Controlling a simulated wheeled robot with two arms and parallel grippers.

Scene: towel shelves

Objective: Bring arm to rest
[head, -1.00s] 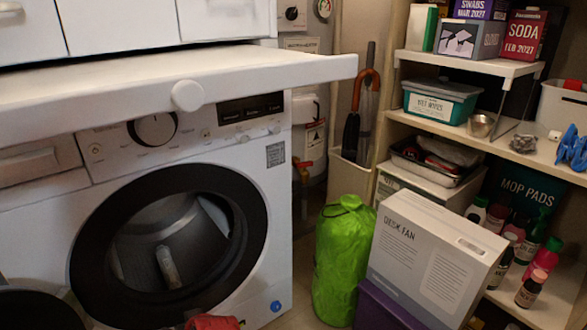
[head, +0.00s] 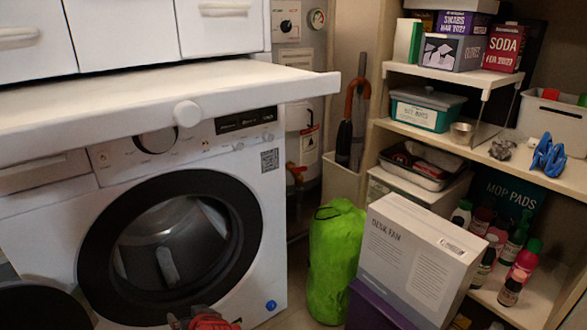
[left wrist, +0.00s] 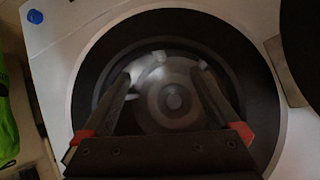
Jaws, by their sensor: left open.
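My left gripper (head: 203,320) shows only as a dark and red piece at the bottom edge of the head view, in front of the washing machine (head: 262,200). In the left wrist view its two fingers (left wrist: 160,80) are spread apart with nothing between them. They point at the round door (left wrist: 75,88) of the machine, with the drum behind. The round door also shows in the head view (head: 92,250), with a black ring. My right gripper is in neither view.
A white worktop (head: 130,95) juts out above the machine. A green bag (head: 335,262) and a desk fan box (head: 415,262) on a purple box stand to the right. Shelves (head: 540,185) hold bottles, bins and boxes. Little floor is free between the machine and the green bag.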

